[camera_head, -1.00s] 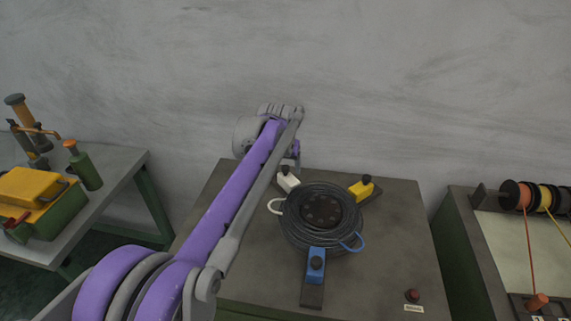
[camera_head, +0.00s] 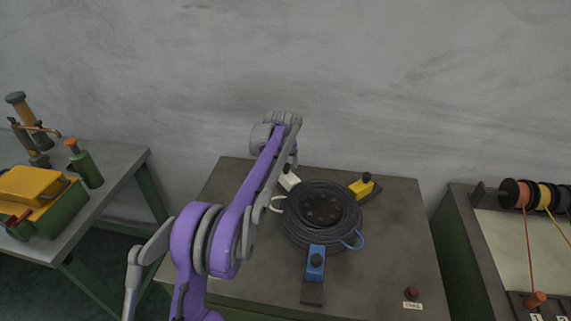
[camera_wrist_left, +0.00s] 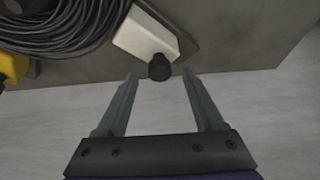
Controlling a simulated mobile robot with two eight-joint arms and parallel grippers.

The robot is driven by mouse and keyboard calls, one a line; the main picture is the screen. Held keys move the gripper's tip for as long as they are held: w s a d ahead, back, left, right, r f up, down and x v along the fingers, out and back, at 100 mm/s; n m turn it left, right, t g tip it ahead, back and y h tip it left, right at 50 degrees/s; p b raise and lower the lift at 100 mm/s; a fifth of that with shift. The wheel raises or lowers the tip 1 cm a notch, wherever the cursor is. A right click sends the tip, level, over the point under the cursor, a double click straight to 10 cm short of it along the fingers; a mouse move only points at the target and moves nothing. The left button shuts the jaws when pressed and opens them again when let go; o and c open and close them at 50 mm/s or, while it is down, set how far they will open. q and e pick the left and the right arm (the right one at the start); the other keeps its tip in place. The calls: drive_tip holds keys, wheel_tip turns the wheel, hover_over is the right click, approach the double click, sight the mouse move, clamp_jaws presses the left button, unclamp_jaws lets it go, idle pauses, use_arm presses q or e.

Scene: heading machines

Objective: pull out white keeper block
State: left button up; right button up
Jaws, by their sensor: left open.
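The white keeper block (camera_head: 289,181) with a dark knob sits at the upper left of the black cable coil (camera_head: 309,232) on the bench. In the left wrist view the white block (camera_wrist_left: 144,38) and its black knob (camera_wrist_left: 160,67) lie just ahead of the fingertips. My left gripper (camera_wrist_left: 159,75) is open, with the knob between and slightly beyond its tips, and nothing is held. In the head view my left arm hides the gripper's fingers for the most part. My right gripper is in neither view.
A yellow keeper block (camera_head: 362,187) and a blue one (camera_head: 316,262) sit around the coil. A red button (camera_head: 411,293) is at the bench's front right. A side table (camera_head: 110,165) stands left and a spool bench (camera_head: 500,235) right. The wall is close behind.

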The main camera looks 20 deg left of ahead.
use_arm(q)
drive_tip(key=shift+w+f, duration=0.2)
drive_tip(key=shift+f, duration=0.35)
clamp_jaws()
idle(1.1)
